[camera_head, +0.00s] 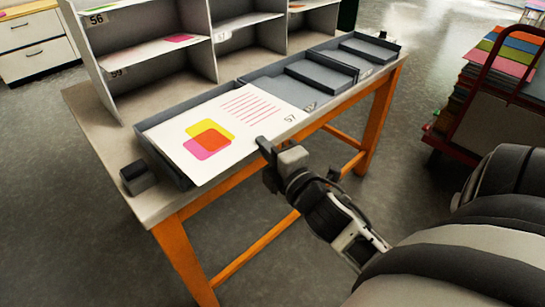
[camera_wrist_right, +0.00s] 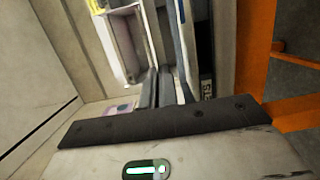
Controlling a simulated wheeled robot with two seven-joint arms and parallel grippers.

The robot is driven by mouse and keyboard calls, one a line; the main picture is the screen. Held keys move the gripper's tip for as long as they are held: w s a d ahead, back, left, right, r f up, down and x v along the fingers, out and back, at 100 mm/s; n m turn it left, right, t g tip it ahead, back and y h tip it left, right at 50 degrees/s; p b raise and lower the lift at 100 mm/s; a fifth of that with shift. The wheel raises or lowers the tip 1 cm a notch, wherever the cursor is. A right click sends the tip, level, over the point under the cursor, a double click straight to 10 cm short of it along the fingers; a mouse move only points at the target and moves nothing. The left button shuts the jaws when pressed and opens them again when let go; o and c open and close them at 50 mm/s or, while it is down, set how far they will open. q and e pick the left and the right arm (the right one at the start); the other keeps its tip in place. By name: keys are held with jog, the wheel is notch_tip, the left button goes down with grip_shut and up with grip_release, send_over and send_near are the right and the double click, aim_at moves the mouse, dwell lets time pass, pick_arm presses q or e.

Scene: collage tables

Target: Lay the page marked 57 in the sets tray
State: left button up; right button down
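The page marked 57 (camera_head: 245,118) is white, with overlapping yellow, orange and pink shapes and red lines. In the head view it lies face up, flat over the leftmost dark grey tray (camera_head: 161,160) on the table, covering most of it. Its front edge reaches over the tray's front wall. My right gripper (camera_head: 266,147) is at the page's front edge, near the number, with its fingers closed together on that edge. The right wrist view shows the fingers (camera_wrist_right: 158,88) close together beside a dark tray wall with a partly readable label (camera_wrist_right: 207,90). My left gripper is out of view.
More dark trays (camera_head: 300,78) stand to the right on the same table. A grey shelf unit (camera_head: 160,52) with pages in it rises behind. A small dark block (camera_head: 138,177) sits at the left table corner. A red cart (camera_head: 490,105) with coloured stacks stands at right.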

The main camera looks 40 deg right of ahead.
aim_at(247, 130)
jog(key=w, duration=0.7)
jog(key=shift+d+f+b, duration=0.15)
jog(key=shift+f+b, duration=0.2)
jog(key=shift+b, duration=0.05)
notch_tip(247, 130, down, 3)
jog(key=shift+w+r+b, duration=0.1)
jog(key=shift+r+b, duration=0.1)
jog(key=shift+b, duration=0.75)
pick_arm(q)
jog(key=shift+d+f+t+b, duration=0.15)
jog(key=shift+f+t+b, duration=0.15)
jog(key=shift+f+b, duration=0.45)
pick_arm(e)
jog(key=shift+f, duration=0.85)
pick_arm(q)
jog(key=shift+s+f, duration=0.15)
pick_arm(e)
jog(key=c, duration=1.6)
grip_release()
